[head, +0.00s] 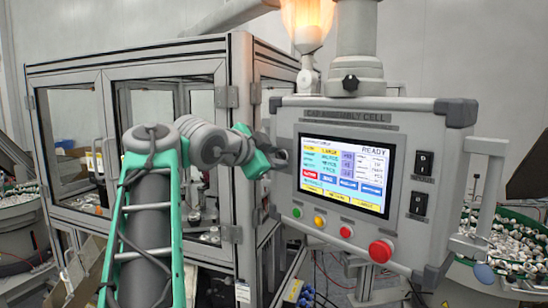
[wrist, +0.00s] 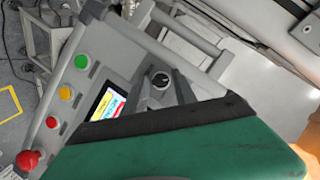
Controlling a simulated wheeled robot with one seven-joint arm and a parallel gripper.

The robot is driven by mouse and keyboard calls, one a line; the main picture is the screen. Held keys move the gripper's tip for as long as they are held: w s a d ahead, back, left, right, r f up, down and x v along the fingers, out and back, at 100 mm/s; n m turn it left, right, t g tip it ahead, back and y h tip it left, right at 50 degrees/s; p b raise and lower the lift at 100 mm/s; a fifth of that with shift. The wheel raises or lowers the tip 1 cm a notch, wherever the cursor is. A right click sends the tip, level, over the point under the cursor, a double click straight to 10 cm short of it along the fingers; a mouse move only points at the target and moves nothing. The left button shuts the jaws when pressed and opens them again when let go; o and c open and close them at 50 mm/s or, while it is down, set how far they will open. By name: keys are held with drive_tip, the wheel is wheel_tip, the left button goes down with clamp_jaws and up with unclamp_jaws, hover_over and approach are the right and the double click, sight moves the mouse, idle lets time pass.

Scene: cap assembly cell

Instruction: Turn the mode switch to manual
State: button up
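A round black knob (wrist: 160,79) with a pale mark sits on the grey control panel (head: 405,125), beside the screen, in the wrist view. It looks like a rotary selector; I cannot read its label. My gripper (wrist: 162,82) is in front of it, with one grey finger on each side of the knob. The fingers are apart, and I cannot tell if they touch it. In the head view my gripper (head: 282,157) is at the panel's left side, left of the screen (head: 343,173), and hides the knob.
Below the screen are green (head: 296,212), yellow (head: 319,221) and red (head: 345,232) buttons and a large red mushroom button (head: 380,251). Two black switches (head: 423,164) (head: 418,205) sit at the right. A framed glass enclosure (head: 165,70) stands behind my arm.

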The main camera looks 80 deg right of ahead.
drive_tip(key=b+v, duration=0.1)
drive_tip(key=v, duration=0.6)
drive_tip(key=shift+a, duration=0.35)
drive_tip(key=shift+w, duration=0.1)
